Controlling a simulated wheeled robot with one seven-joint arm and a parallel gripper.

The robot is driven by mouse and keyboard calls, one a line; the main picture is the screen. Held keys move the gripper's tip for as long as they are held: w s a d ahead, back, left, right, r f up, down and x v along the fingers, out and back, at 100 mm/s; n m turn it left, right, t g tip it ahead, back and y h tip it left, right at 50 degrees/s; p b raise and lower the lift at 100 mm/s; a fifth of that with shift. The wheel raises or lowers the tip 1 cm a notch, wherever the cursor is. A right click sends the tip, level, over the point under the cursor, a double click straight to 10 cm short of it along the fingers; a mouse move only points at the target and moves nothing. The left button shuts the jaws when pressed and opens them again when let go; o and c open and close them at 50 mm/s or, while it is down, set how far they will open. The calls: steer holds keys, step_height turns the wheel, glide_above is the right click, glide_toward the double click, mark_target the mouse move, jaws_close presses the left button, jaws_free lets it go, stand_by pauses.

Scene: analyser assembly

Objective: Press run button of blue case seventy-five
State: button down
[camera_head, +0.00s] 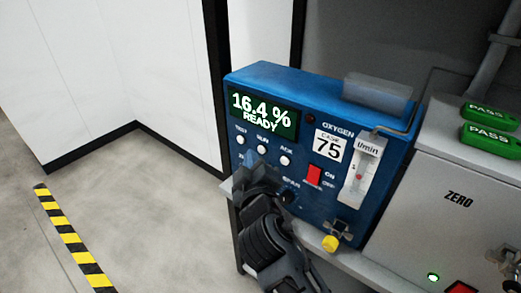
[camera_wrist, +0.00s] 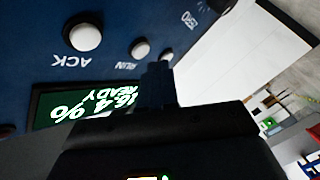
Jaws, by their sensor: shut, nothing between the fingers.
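The blue case (camera_head: 318,197) bears the label "CASE 75" and stands upright on a bench. Its display (camera_head: 263,114) reads "16.4 % READY" in light letters. Below the display sits a row of white round buttons. The RUN button (camera_head: 262,149) is the middle one, with the ACK button (camera_head: 285,160) to its right. My gripper (camera_head: 252,163) is shut and empty, its tips close to the panel just below the RUN button. In the wrist view the panel appears upside down; the fingertips (camera_wrist: 157,75) are beside the RUN button (camera_wrist: 140,48). I cannot tell whether they touch.
The case also carries a red ON/OFF switch (camera_head: 314,176), a flow gauge (camera_head: 361,171) and a yellow knob (camera_head: 330,243). A grey case (camera_head: 445,220) marked ZERO stands close on the right, with green PASS tags (camera_head: 490,135) on top. Floor at left is open.

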steer(key=shift+w, duration=0.1)
stand_by(0.6)
steer(key=shift+w+d, duration=0.25)
steer(key=shift+w+d, duration=0.3)
steer(key=shift+w, duration=0.05)
stand_by(0.8)
stand_by(0.3)
steer(key=shift+s+a, duration=0.5)
steer(key=shift+s, duration=0.2)
steer(key=s+a+b, duration=0.1)
steer(key=s, duration=0.1)
steer(key=s+a, duration=0.2)
steer(key=shift+b, duration=0.4)
stand_by(0.5)
